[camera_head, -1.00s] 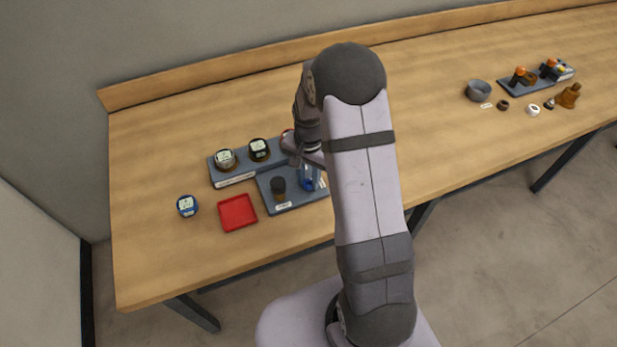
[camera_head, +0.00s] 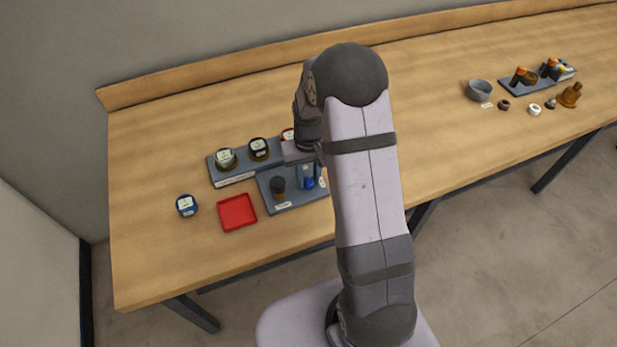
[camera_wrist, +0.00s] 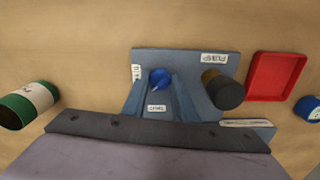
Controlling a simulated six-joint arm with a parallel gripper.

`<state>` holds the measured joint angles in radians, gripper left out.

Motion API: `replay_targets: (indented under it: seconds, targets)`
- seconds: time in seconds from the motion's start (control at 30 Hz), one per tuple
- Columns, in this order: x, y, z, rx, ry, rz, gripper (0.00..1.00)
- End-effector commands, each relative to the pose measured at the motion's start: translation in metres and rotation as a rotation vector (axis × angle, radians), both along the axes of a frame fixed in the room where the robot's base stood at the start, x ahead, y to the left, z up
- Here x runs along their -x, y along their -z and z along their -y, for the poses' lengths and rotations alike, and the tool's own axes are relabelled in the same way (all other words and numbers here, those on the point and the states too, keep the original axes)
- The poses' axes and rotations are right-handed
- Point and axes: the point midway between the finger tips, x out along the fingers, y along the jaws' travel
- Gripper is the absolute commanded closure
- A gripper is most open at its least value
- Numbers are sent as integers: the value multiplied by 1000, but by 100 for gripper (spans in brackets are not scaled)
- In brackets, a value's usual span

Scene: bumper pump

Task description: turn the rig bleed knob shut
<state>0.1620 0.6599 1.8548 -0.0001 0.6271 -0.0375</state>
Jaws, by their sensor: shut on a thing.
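The blue bleed knob (camera_wrist: 160,78) sits on the blue-grey rig plate (camera_wrist: 190,62), and it also shows in the head view (camera_head: 308,183). My gripper (camera_wrist: 160,84) points down over the plate, its two blue-grey fingers converging on opposite sides of the knob. It is shut on the knob; the exact contact is small in the picture. One white label (camera_wrist: 157,108) lies between the fingers, another (camera_wrist: 137,72) left of the knob. I cannot tell which way the knob points.
A dark-capped cylinder (camera_wrist: 225,92) stands close beside the fingers on the plate. A red tray (camera_head: 238,212) and a blue-rimmed gauge (camera_head: 187,205) are left of it. A rack (camera_head: 233,178) with gauges stands behind. A green cylinder (camera_wrist: 30,105) is nearby.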

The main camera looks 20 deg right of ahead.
Motion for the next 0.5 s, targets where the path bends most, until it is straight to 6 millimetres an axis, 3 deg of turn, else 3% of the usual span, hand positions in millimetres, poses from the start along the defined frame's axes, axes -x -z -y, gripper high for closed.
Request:
replay_targets:
  seconds: [0.5]
  targets:
    - [0, -1, 0, 0, -484, 1, 96]
